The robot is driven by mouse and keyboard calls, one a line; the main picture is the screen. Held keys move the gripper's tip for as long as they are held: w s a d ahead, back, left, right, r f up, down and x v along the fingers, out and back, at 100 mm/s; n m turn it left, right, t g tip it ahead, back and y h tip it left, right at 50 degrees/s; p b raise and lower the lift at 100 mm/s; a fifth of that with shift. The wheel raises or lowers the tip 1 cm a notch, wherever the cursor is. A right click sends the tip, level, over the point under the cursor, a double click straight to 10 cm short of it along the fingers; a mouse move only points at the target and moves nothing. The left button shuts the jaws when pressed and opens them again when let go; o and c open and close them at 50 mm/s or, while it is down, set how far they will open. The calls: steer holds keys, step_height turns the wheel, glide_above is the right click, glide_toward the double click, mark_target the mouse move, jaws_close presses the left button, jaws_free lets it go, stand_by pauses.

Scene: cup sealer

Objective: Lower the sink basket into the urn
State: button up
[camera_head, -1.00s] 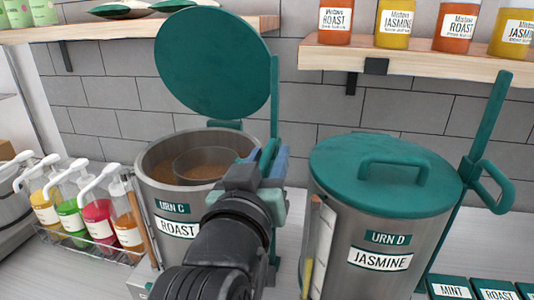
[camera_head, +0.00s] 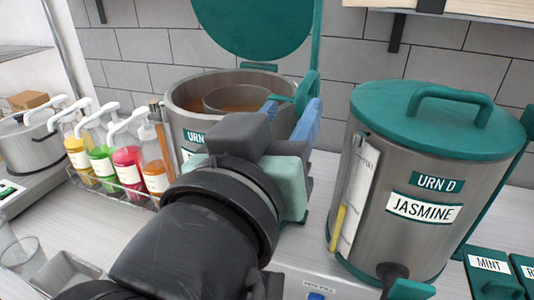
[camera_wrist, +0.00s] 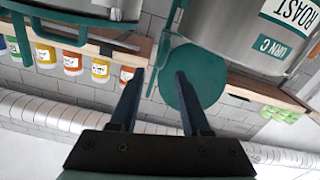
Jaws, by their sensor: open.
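Urn C (camera_head: 185,118) is a steel urn with its round teal lid (camera_head: 255,22) raised. A round metal basket (camera_head: 222,104) sits inside it, its rim showing around brown contents. My gripper (camera_head: 289,110) is open at the urn's right rim, its blue fingers apart. A curved teal handle (camera_head: 303,88) shows just beyond the fingers; I cannot tell whether it belongs to the basket or the urn. In the upside-down wrist view, the open fingers (camera_wrist: 160,72) show with the lid (camera_wrist: 195,80) behind them, and urn C (camera_wrist: 240,30) is at upper right.
Closed urn D (camera_head: 400,190) stands close on the right. Pump bottles in a wire rack (camera_head: 120,200) stand at the left, beside a steel pot (camera_head: 28,145). Teal boxes (camera_head: 490,270) lie at lower right. A shelf (camera_head: 440,22) hangs above.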

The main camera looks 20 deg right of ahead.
steer(key=b+v, duration=0.3)
steer(key=b, duration=0.3)
steer(key=shift+s+a+f, duration=0.1)
steer(key=shift+s+a, duration=0.1)
steer(key=shift+s, duration=0.1)
steer(key=a+r+n+t+y, duration=0.4)
steer(key=a+r+t+y, duration=0.4)
steer(key=t, duration=0.4)
steer(key=shift+s+a+r+n+y, duration=0.15)
steer(key=shift+s+r+n+y, duration=0.2)
steer(key=shift+r+y, duration=0.5)
